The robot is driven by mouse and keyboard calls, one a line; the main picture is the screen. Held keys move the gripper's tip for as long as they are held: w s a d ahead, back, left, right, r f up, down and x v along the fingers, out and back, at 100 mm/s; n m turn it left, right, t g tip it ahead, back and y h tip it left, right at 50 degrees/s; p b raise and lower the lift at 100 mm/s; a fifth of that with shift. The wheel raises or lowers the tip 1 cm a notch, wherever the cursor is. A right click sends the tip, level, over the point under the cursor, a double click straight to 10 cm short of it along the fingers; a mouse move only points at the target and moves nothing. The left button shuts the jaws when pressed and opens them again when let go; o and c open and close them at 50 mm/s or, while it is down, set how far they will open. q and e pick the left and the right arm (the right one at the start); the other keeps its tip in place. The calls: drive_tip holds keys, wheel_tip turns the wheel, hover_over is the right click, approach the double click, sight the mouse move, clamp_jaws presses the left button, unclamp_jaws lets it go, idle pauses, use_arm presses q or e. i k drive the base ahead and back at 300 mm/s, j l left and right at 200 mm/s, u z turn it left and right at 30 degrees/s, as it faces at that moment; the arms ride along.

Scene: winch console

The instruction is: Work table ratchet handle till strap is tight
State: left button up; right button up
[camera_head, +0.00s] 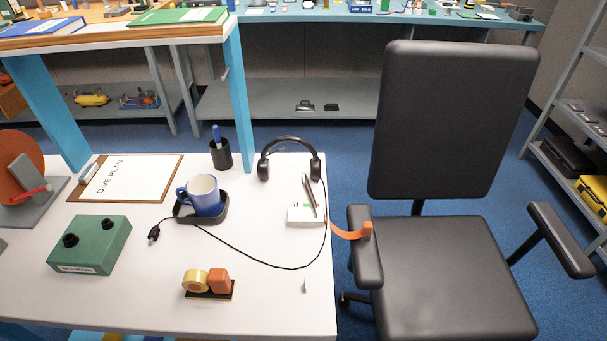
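A small pale block (305,217) stands near the right edge of the white table. A thin grey metal handle (309,194) rises from it, tilted. An orange strap (345,233) runs from beside the block, off the table's edge, to an orange piece (367,230) on the chair's left armrest. The strap looks curved and slack, dipping between the two ends. A black cable passes close to the block. Neither of my grippers shows in the head view.
Black headphones (290,160) lie behind the block. A blue mug (203,194) sits in a black tray, with a pen cup (221,154) behind. A green box (90,244) and tape rolls (207,282) are nearer. A black chair (440,260) stands right of the white table (270,310).

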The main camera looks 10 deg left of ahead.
sight(306, 187)
drive_tip(key=j+z, duration=0.3)
drive_tip(key=j, duration=0.35)
drive_tip(key=j+z, duration=0.3)
drive_tip(key=j, duration=0.35)
drive_tip(key=k+j+z, duration=0.3)
drive_tip(key=j, duration=0.3)
drive_tip(key=i+j, duration=0.05)
drive_tip(key=i, duration=0.05)
